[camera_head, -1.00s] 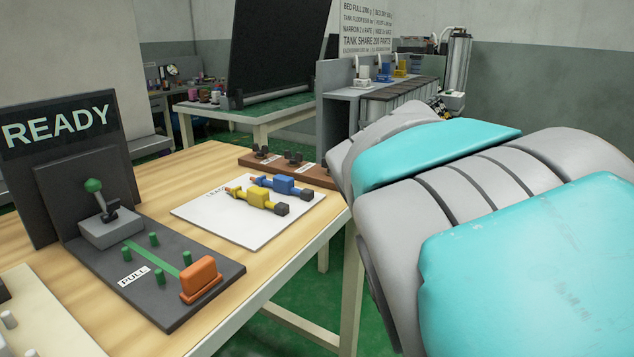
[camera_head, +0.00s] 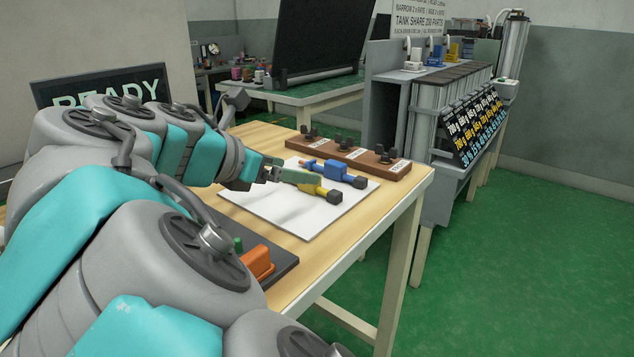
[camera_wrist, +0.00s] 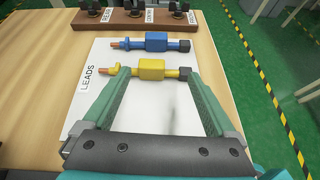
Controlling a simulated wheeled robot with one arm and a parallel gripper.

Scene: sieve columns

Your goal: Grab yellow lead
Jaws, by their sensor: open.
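The yellow lead (camera_wrist: 151,70) lies on the white LEADS mat (camera_wrist: 84,108), with its copper tip to the left and its dark end block to the right. In the head view, the yellow lead (camera_head: 322,191) is partly hidden behind my gripper. My gripper (camera_wrist: 153,76) is open, its two green fingers on either side of the lead's yellow body in the wrist picture. I cannot tell whether they touch it. In the head view my gripper (camera_head: 290,172) reaches in from the left. The blue lead (camera_wrist: 155,41) lies just beyond, parallel to the yellow one.
A brown block with labelled black clips (camera_head: 352,155) stands behind the mat. An orange handle (camera_head: 258,262) on the dark panel sits under my arm at the near side. The READY sign (camera_head: 100,85) is partly covered. The table's right edge (camera_head: 390,222) is close to the mat.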

